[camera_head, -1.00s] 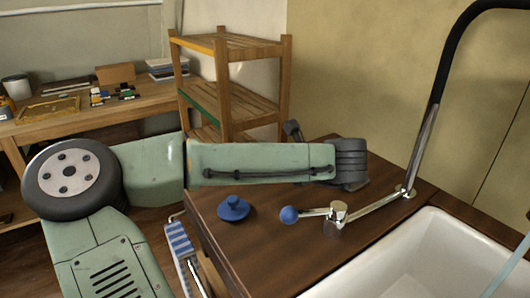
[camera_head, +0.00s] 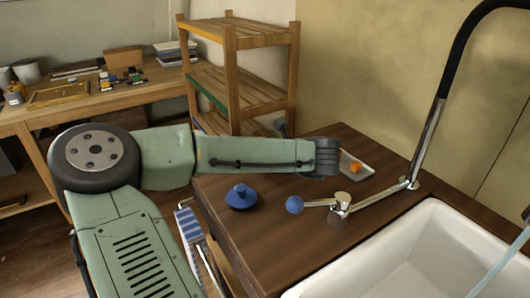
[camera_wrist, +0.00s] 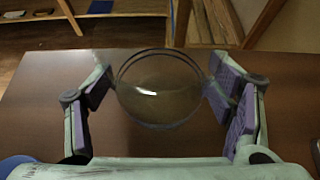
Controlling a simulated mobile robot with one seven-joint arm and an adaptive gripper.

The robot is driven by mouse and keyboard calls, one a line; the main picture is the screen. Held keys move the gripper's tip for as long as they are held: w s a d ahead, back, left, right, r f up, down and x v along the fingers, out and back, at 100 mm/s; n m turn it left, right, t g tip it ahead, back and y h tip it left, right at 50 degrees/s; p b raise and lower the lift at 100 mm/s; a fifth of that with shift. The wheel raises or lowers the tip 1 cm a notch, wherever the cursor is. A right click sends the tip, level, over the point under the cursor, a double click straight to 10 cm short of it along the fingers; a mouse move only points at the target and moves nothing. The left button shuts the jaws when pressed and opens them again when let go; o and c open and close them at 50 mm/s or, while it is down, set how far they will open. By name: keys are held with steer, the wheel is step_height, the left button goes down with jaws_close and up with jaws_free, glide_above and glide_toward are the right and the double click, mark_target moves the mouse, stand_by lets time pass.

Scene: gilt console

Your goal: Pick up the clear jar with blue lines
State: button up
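The clear jar (camera_wrist: 160,95) is round and see-through, with thin dark lines near its rim. In the wrist view it sits between the two finger pads of my gripper (camera_wrist: 160,85). The purple pads are against its left and right sides, so my gripper looks shut on it. The brown table (camera_wrist: 50,110) shows through and around it; whether its base touches the table cannot be told.
A blue knobbed lid (camera_head: 241,197) lies on the table (camera_head: 260,250). A tap with a blue-ended lever (camera_head: 294,205) stands beside the white sink (camera_head: 410,250). A wooden shelf (camera_head: 235,80) stands behind.

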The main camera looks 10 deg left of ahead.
steer(key=c, duration=1.3)
steer(key=shift+c, duration=0.4)
steer(key=shift+r, duration=0.1)
